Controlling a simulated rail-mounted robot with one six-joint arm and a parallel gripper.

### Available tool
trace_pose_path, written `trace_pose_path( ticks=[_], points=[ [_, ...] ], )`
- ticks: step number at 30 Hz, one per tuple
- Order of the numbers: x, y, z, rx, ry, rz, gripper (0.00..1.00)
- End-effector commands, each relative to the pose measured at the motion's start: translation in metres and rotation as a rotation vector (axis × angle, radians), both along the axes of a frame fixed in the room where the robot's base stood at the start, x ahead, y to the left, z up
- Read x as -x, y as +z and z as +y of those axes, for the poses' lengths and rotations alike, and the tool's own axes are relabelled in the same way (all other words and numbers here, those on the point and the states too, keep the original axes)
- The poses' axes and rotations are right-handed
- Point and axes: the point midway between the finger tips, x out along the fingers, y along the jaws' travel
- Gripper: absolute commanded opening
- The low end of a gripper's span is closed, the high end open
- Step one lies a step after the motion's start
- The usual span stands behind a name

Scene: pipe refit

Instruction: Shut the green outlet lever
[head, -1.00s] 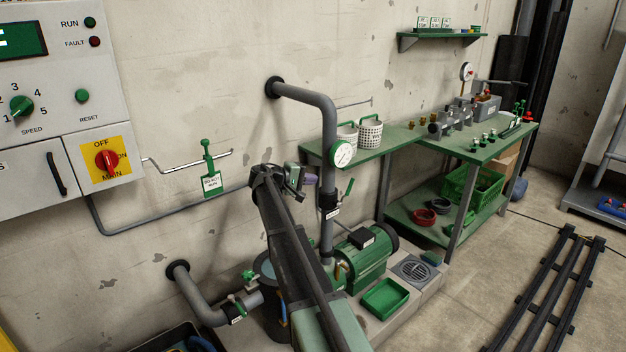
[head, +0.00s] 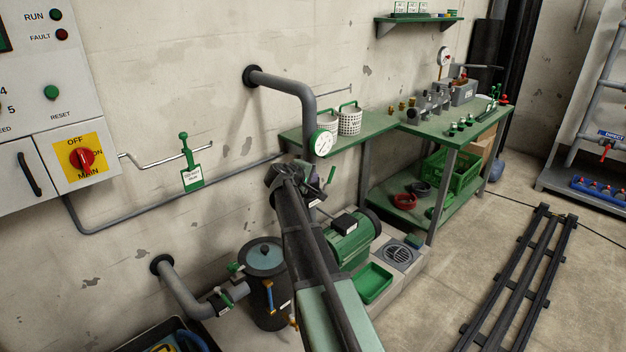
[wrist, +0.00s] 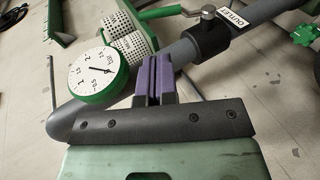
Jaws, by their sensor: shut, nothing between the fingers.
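The green outlet lever (head: 331,174) sticks out from the vertical pipe beside my gripper in the head view. In the wrist view its green handle (wrist: 158,13) runs left from a metal pivot on the black valve body (wrist: 207,38). The white label there reads OUTLET (wrist: 238,18). My gripper (head: 310,170) is near the pipe, just left of the lever. In the wrist view its purple fingers (wrist: 154,75) are shut and empty, below the handle in the picture, with a visible gap between. My arm hides part of the pipe and valve in the head view.
A round gauge (head: 322,143) sits on the pipe close to my gripper, and two white baskets (head: 349,121) stand behind it on the green bench (head: 380,138). The green pump motor (head: 353,240) is below. A lower pipe has another green lever (head: 236,267).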

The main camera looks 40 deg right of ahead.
Motion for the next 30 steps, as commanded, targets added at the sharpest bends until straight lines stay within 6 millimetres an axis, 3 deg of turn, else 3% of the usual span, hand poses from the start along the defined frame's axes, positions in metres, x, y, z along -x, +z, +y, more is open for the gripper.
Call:
trace_pose_path(
  ticks=[1,9,15,30],
  points=[
    [-0.006,-0.010,-0.010,0.000,-0.001,0.000,0.00],
    [-0.024,-0.035,-0.061,0.001,-0.003,0.001,0.00],
    [-0.033,-0.045,-0.087,0.000,-0.002,0.001,0.00],
    [-0.035,-0.046,-0.094,0.001,-0.001,0.001,0.00]
  ],
)
